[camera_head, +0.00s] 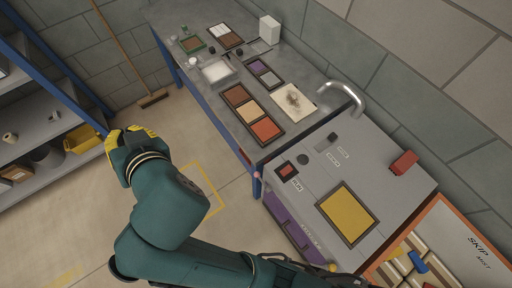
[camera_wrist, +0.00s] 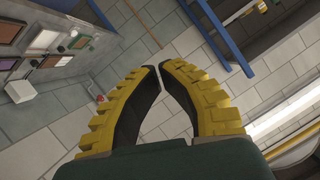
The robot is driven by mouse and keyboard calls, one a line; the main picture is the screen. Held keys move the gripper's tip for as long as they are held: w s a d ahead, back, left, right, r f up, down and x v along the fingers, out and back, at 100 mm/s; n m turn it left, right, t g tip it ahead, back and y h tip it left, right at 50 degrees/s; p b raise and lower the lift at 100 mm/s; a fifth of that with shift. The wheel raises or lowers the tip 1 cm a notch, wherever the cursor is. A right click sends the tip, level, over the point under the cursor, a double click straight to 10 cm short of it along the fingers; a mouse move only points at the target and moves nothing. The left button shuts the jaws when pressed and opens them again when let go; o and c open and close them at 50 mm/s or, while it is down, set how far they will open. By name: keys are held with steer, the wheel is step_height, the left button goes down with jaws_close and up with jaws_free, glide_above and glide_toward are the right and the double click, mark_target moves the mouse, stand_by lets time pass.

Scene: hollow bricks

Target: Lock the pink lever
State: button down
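A small pink knob (camera_head: 257,175), which looks like the end of the pink lever, shows at the near left corner of the grey machine (camera_head: 305,165). Its shaft and how it is set are too small to make out. My gripper (camera_head: 112,140), with yellow ridged fingers, is out over the floor to the left, well apart from the knob. In the wrist view the fingertips (camera_wrist: 160,67) come together with nothing between them. A small reddish-pink spot (camera_wrist: 100,98) shows beside the left finger; I cannot tell whether it is the lever.
A workbench (camera_head: 215,95) with sample trays runs along the wall. The machine has a yellow panel (camera_head: 347,213), a red block (camera_head: 404,162) and a purple front (camera_head: 290,222). Blue-framed shelves (camera_head: 45,130) stand at left. A broom (camera_head: 152,98) leans behind. The floor between is clear.

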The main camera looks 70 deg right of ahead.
mark_target(257, 175)
steer(key=s+d+f+m+g+h+b, duration=0.1)
steer(key=s+d+f+m+g+b, duration=0.2)
steer(key=f, duration=0.7)
steer(key=s+d+f+m+g+h+b, duration=0.1)
steer(key=d+f+m+g+b, duration=0.15)
steer(key=f+b, duration=0.45)
steer(key=s+d+f+m+g+b, duration=0.1)
steer(key=s+f+m+g+b, duration=0.15)
steer(key=f, duration=0.95)
steer(key=s+d+f+m+g+b, duration=0.1)
steer(key=s+f+m+g+b, duration=0.3)
steer(key=f, duration=0.4)
steer(key=s+d+f+m+g+h+b, duration=0.1)
steer(key=s+f+m+g+b, duration=0.3)
steer(key=s+f+g+b, duration=0.2)
step_height(257, 175, down, 2)
steer(key=shift+s+d+f+h+b, duration=0.2)
steer(key=shift+d+h+b, duration=0.15)
steer(key=shift+b, duration=0.4)
